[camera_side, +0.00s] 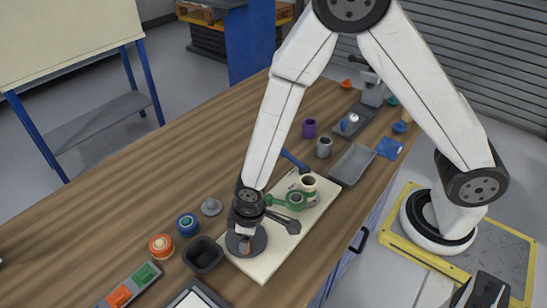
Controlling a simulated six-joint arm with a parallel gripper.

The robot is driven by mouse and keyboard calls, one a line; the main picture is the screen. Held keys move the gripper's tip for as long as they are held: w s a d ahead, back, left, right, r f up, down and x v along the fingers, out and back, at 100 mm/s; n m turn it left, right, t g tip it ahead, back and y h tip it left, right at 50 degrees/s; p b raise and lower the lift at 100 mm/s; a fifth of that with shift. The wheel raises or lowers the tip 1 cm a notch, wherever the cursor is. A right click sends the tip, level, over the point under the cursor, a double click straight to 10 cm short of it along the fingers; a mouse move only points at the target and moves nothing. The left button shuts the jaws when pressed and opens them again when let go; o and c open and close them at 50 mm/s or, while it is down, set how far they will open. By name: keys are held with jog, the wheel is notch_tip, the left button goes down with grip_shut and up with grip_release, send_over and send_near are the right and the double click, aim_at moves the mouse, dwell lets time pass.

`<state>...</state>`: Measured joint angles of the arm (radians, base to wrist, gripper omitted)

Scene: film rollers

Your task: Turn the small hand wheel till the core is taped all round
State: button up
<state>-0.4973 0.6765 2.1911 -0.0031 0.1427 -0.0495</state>
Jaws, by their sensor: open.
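A cream board (270,262) lies on the wooden table and bears the work. A dark grey round disc (257,243), which looks like the hand wheel, sits at its near end. My gripper (243,247) points down right over this disc and is open; its fingers are small here, and I cannot tell whether they touch it. A cream ring-shaped core (308,183) with a dark hollow stands at the far end of the board. A green round part (295,199) sits beside it. How far tape covers the core is too small to tell.
A dark cup (203,255) stands close left of the board, with blue (187,224) and orange (161,246) rolls near it. A blue handle (293,158), grey cup (324,147) and grey tray (353,164) lie beyond.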

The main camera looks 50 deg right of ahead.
jog(key=shift+m+g+h, duration=0.3)
jog(key=shift+g+h, duration=0.2)
jog(key=shift+g, duration=0.3)
jog(key=s+d, duration=0.1)
jog(key=s+d+f, duration=0.1)
jog(key=s+d, duration=0.1)
jog(key=s, duration=0.1)
jog(key=shift+f, duration=0.35)
jog(key=shift+o, duration=0.7)
jog(key=shift+r, duration=0.2)
jog(key=shift+w+a+r, duration=0.1)
jog(key=shift+w+r, duration=0.05)
jog(key=shift+r, duration=0.15)
jog(key=shift+w+r, duration=0.1)
jog(key=shift+w+d+r, duration=0.15)
jog(key=shift+d+r, duration=0.1)
jog(key=shift+r, duration=0.15)
jog(key=d+r+m+t, duration=0.2)
jog(key=d+r+m, duration=0.3)
jog(key=d+r, duration=0.9)
jog(key=shift+s+m+t, duration=0.25)
jog(key=shift+m+t, duration=0.15)
